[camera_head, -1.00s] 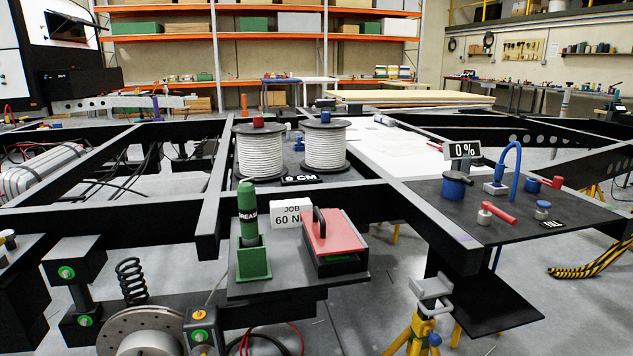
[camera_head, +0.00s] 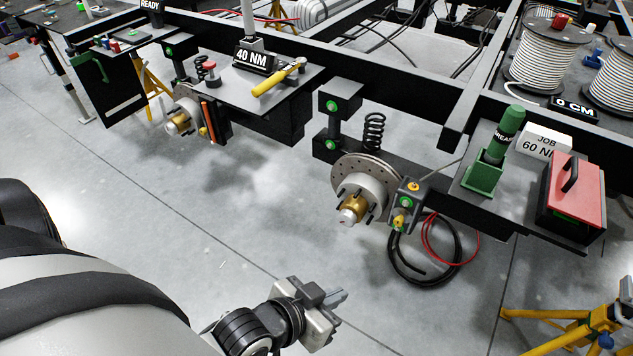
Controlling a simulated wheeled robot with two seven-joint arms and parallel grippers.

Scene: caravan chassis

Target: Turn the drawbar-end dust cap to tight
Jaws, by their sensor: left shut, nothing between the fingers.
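Two wheel hubs show under the chassis side. The nearer hub has a brake disc (camera_head: 362,182) and a gold hub centre (camera_head: 350,203) with a small silver cap (camera_head: 348,217) at its outer end. The farther hub (camera_head: 178,122) is at the upper left, and its cap is too small to make out. The frames do not clearly show which hub is the drawbar-end one. My left gripper (camera_head: 338,298) is shut and empty over the floor, below the nearer hub in the picture and apart from it. My right gripper is out of view.
A bracket block (camera_head: 405,205) and hanging cables (camera_head: 425,262) sit right of the nearer hub. Above are a 40 NM display (camera_head: 255,61), a yellow-handled tool (camera_head: 278,78), a green grease tube (camera_head: 508,122) and a red box (camera_head: 578,195). A yellow stand (camera_head: 560,315) is lower right. Floor left is clear.

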